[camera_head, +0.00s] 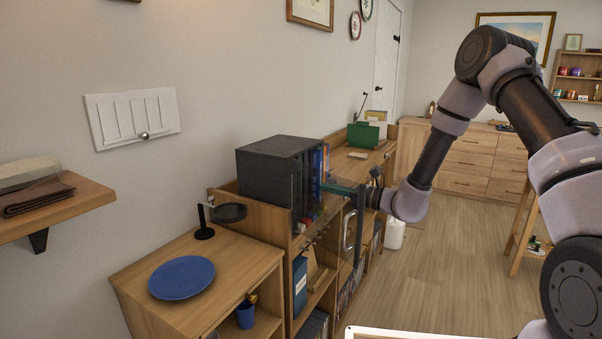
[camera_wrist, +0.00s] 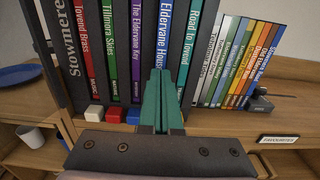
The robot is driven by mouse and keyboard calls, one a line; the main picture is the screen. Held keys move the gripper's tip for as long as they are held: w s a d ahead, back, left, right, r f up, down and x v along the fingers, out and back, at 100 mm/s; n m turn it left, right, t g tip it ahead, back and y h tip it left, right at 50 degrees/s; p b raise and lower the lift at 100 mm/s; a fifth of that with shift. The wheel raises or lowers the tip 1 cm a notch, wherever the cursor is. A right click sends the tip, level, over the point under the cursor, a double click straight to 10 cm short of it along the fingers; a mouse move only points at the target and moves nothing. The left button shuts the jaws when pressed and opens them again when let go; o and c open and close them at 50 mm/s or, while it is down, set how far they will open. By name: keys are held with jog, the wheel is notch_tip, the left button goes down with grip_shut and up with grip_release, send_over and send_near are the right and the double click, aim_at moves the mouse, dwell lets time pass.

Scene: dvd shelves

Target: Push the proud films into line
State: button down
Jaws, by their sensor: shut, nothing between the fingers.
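A row of upright films (camera_wrist: 122,50) fills the wrist view, tall dark spines at left and thinner coloured spines (camera_wrist: 238,62) at right. Readable tall titles include Tillmora Skies (camera_wrist: 108,50), The Eldervane Key (camera_wrist: 136,50), Eldervane House (camera_wrist: 164,30) and Road to Tovend (camera_wrist: 190,45). My gripper (camera_wrist: 158,75) is shut and empty, its teal fingers pointing at the row and covering lower Eldervane House; I cannot tell if they touch. In the head view my gripper (camera_head: 326,187) is at the spines' front, beside the dark block (camera_head: 268,165). How far each spine stands out is unclear.
White, red and blue blocks (camera_wrist: 133,117) sit at the spines' feet. A small grey object (camera_wrist: 261,101) stands right of the row, above a label (camera_wrist: 278,139). A blue plate (camera_head: 181,277) lies on the nearer cabinet, beside a black stand (camera_head: 204,226).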

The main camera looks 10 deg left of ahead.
jog(key=shift+x, duration=1.15)
jog(key=shift+d, duration=0.15)
jog(key=v, duration=1.1)
dwell(0.6)
jog(key=shift+r, duration=0.1)
jog(key=s+d+r+n+g+h, duration=0.2)
jog(key=s+r+n+g+h, duration=0.15)
jog(key=s+r+n, duration=0.35)
jog(key=s+d+r+n+g+h, duration=0.2)
jog(key=s+r+n+g, duration=0.25)
jog(key=s+r, duration=0.3)
jog(key=s+d+r+n+t+h, duration=0.3)
jog(key=s+d+r+t+h, duration=0.1)
jog(key=d, duration=0.5)
jog(key=s+d+r+n+t+h, duration=0.3)
jog(key=s+d+r+t+h, duration=0.2)
jog(key=s+d+r, duration=0.2)
jog(key=shift+d+r, duration=0.5)
jog(key=shift+d, duration=0.7)
